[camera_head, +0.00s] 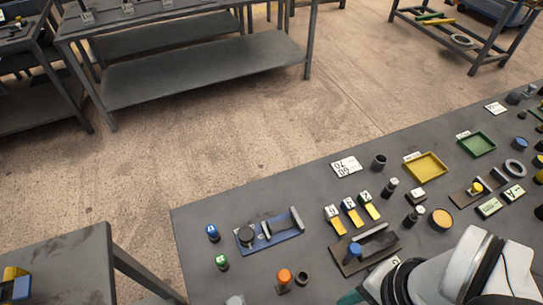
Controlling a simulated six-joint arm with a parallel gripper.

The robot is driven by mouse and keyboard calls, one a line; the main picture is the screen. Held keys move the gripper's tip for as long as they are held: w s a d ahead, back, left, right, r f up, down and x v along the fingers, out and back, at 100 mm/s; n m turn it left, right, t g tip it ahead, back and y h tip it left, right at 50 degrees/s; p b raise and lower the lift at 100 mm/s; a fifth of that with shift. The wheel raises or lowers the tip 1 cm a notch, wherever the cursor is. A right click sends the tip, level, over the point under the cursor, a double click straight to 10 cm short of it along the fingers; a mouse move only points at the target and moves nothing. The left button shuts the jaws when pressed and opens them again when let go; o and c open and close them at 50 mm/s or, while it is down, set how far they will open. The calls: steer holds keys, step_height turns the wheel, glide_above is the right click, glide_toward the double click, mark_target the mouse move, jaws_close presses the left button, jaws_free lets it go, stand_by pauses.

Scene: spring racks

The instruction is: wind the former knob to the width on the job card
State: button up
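Two fixtures on the grey bench could be the former, and I cannot tell which is. One is a blue plate (284,237) with a black knob (246,236) at its left end and a grey upright bar at its right. The other is a dark plate (383,247) with a blue knob (354,251) and a raised grey bar. A white card (346,166) with dark printed digits lies flat behind them; it may be the job card. My white and black arm covers the bottom right, close to the dark plate. My gripper's fingers do not show.
Several yellow-ended labelled blocks (351,211) lie beside the dark plate. An orange-topped knob (284,277) and a dark ring (303,279) are in front. A yellow tray (426,168) and a green tray (477,144) lie further back.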

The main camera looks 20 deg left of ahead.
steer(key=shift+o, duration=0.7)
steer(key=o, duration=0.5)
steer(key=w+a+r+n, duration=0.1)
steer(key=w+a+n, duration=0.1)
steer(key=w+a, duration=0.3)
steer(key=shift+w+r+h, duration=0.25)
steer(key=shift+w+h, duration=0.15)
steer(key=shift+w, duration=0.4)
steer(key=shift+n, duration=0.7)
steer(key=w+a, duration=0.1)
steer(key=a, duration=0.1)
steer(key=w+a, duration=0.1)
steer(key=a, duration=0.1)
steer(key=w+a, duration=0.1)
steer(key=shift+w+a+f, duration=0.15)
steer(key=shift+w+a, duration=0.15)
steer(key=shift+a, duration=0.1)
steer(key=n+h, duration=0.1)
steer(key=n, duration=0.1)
glide_above(246, 234)
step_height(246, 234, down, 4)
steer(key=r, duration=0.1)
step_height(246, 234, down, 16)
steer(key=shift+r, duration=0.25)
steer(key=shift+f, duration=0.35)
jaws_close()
